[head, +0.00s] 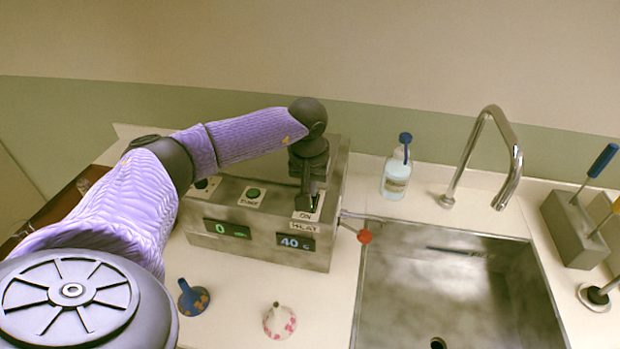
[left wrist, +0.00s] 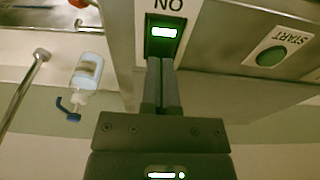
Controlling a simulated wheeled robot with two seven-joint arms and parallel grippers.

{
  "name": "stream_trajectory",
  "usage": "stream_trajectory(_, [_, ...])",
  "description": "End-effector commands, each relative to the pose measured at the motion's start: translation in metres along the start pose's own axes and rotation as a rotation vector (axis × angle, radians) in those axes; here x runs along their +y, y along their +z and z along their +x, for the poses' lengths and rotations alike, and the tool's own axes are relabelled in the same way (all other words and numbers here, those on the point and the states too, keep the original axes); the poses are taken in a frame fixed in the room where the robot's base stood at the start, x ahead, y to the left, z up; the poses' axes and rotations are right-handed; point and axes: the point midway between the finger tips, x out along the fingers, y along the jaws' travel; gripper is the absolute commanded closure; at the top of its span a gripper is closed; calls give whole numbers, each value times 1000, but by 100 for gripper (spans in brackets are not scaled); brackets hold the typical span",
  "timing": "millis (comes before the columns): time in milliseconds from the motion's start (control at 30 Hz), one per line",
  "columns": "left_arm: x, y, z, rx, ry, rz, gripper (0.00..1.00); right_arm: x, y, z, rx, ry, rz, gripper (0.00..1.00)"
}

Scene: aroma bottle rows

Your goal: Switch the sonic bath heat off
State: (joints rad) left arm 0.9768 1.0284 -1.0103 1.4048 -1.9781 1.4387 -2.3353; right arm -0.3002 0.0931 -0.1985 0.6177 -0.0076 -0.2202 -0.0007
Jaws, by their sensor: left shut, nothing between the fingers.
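The sonic bath (head: 265,250) is a grey metal box on the counter, left of the sink. Its front has a HEAT label (head: 305,226), a display reading 40 C (head: 296,243) and an ON label (head: 306,215). In the left wrist view the heat switch (left wrist: 163,33) is a dark rocker with a lit green window, beside the ON label (left wrist: 170,4). My left gripper (head: 309,205) is shut and empty, pointing down over the switch and hiding it in the head view. Its fingertips (left wrist: 160,62) are at the switch's edge; I cannot tell whether they touch. My right gripper is not in view.
A green START button (head: 253,193) and a display reading 0 (head: 228,229) are left on the bath. A red-ended lever (head: 364,236) sticks out right. A bottle (head: 396,175), tap (head: 500,140) and sink (head: 390,300) are right.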

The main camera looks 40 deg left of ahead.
Motion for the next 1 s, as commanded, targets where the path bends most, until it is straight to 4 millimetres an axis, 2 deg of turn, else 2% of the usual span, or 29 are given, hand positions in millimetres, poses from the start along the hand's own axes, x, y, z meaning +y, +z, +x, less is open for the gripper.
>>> stream_trajectory(400, [0, 1, 7, -1, -1, 0, 100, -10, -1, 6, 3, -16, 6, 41])
stream_trajectory(533, [0, 1, 4, -2, -1, 0, 100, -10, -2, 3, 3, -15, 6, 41])
stream_trajectory(1000, [0, -7, -48, 0, 0, 0, 100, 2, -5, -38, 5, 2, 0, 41])
